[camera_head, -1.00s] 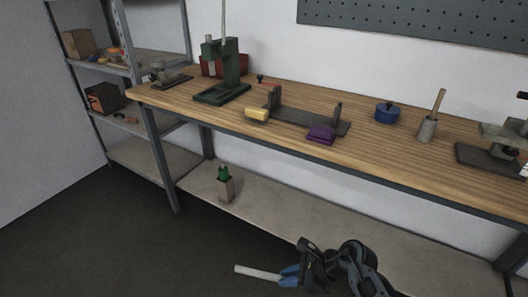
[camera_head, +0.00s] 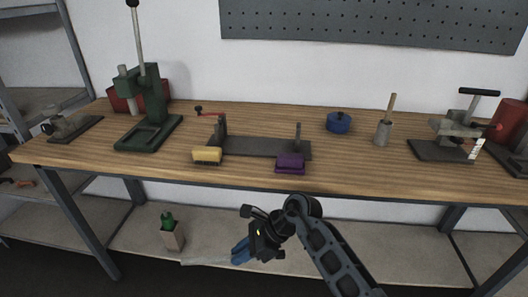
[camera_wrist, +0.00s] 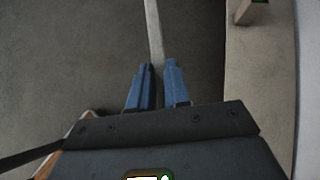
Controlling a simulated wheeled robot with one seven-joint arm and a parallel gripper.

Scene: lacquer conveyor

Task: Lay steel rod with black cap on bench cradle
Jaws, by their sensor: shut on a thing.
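My gripper (camera_head: 240,251) is low in front of the bench, near the lower shelf's front edge in the picture. Its blue fingers are shut on a pale steel rod (camera_wrist: 153,28), which sticks out beyond the fingertips in the wrist view. In the head view the rod (camera_head: 207,262) shows faintly, pointing left. I see no black cap; the rod's far end is cut off in the wrist view. The bench cradle (camera_head: 258,147), a dark grey base with two uprights, stands on the wooden bench, above and behind my gripper. Nothing lies across its uprights.
A yellow block (camera_head: 207,155) and a purple block (camera_head: 290,162) sit at the cradle's front edge. A green press (camera_head: 148,110) stands left; a blue pot (camera_head: 339,122) and a grey holder with a stick (camera_head: 383,132) stand right. A box with a green bottle (camera_head: 172,234) is on the lower shelf.

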